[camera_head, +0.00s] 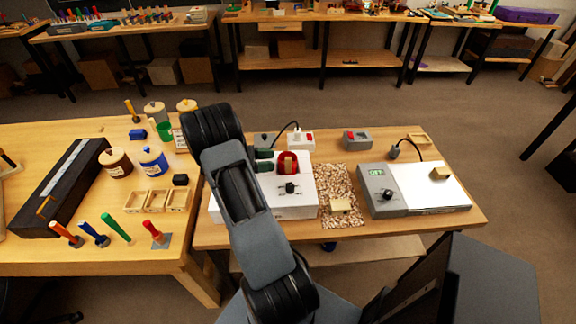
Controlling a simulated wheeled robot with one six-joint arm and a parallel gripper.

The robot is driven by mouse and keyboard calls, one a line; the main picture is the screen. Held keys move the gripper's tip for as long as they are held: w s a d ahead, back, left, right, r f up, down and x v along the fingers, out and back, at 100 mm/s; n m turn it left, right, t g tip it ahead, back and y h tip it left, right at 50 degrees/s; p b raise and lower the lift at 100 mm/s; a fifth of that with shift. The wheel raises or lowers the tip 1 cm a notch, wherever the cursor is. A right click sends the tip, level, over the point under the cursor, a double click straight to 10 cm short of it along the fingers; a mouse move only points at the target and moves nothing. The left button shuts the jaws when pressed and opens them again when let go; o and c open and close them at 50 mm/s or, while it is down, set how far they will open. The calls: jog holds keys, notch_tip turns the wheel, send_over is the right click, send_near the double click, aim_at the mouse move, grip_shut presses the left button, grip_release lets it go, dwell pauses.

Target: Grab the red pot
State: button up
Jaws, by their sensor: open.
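A round red pot-like thing (288,157) with a tan part in front stands on the white box-shaped device (296,207) with a black knob. My gripper (268,161) is just left of it, with two dark fingers apart and nothing seen between them. I cannot tell whether the fingers touch the red thing. My arm hides the left part of the device.
A grey-and-white device (428,189) stands on the right, with a bed of brown granules (338,181) left of it. A red-and-white box (301,141) and a grey box (357,140) stand behind. The left bench holds a long black case (62,187), wooden trays (156,201) and several coloured-handled tools.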

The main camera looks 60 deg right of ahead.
aim_at(288, 158)
jog(key=shift+p+x, duration=0.85)
jog(key=shift+x, duration=2.6)
jog(key=shift+a, duration=0.1)
jog(key=shift+c, duration=0.2)
grip_shut()
